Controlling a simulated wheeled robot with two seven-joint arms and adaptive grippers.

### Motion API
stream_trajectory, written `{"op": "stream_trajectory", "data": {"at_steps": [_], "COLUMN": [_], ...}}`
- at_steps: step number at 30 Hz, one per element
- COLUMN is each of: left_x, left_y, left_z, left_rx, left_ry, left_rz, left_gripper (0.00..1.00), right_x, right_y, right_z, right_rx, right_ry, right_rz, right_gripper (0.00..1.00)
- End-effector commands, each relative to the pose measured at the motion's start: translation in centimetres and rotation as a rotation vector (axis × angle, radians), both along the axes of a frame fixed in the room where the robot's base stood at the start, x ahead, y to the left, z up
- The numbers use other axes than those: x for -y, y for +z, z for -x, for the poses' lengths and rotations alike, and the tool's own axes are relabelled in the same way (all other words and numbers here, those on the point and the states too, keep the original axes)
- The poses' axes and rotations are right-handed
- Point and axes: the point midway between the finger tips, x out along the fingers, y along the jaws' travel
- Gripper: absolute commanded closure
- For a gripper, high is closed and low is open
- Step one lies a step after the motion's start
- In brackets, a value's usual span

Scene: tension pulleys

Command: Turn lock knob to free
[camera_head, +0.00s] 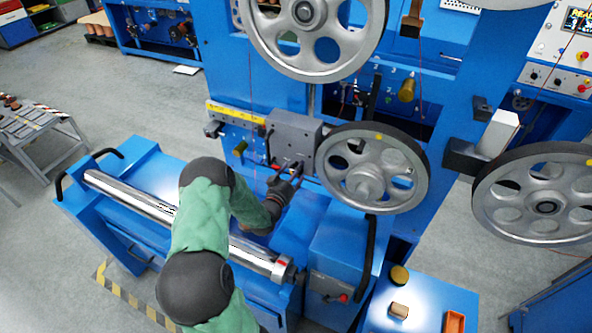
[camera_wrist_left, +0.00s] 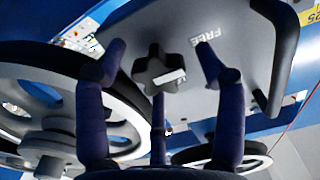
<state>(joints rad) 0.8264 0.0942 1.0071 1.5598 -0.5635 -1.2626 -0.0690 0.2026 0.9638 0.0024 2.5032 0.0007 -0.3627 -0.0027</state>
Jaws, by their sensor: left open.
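The lock knob (camera_wrist_left: 155,70) is a dark star-shaped knob on a grey plate (camera_wrist_left: 255,50) in the left wrist view. It has a pale mark on one side. The word FREE is printed on the plate to its right. My left gripper (camera_wrist_left: 158,75) is open, with dark blue fingers on either side of the knob and a third finger below it in the picture. I cannot tell whether any finger touches it. In the head view my left gripper (camera_head: 290,172) is just below the grey block (camera_head: 294,132); the knob is not clear there. My right gripper is not in view.
A spoked pulley wheel (camera_head: 372,170) stands close to the right of my gripper. A shiny roller (camera_head: 135,198) lies on the blue machine bed below my arm. Another wheel (camera_head: 540,195) is farther right.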

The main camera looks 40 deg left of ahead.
Motion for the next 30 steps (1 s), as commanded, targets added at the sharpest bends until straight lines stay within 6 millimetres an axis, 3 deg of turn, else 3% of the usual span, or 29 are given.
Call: {"op": "stream_trajectory", "data": {"at_steps": [9, 15, 21, 30], "left_x": [1.8, 2.8, 3.3, 3.3], "left_y": [0.0, -0.1, 0.0, -0.1], "left_z": [5.9, 8.9, 10.1, 10.3], "left_rx": [-0.002, -0.003, -0.003, -0.001], "left_ry": [0.003, 0.002, 0.000, -0.001], "left_rz": [0.003, 0.002, 0.002, 0.003], "left_gripper": [0.30, 0.30, 0.30, 0.30], "right_x": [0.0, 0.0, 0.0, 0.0], "right_y": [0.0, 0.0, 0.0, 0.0], "right_z": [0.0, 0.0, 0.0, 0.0], "right_rx": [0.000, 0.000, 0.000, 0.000], "right_ry": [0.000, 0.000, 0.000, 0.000], "right_rz": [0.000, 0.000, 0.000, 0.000], "right_gripper": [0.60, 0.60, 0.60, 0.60]}}
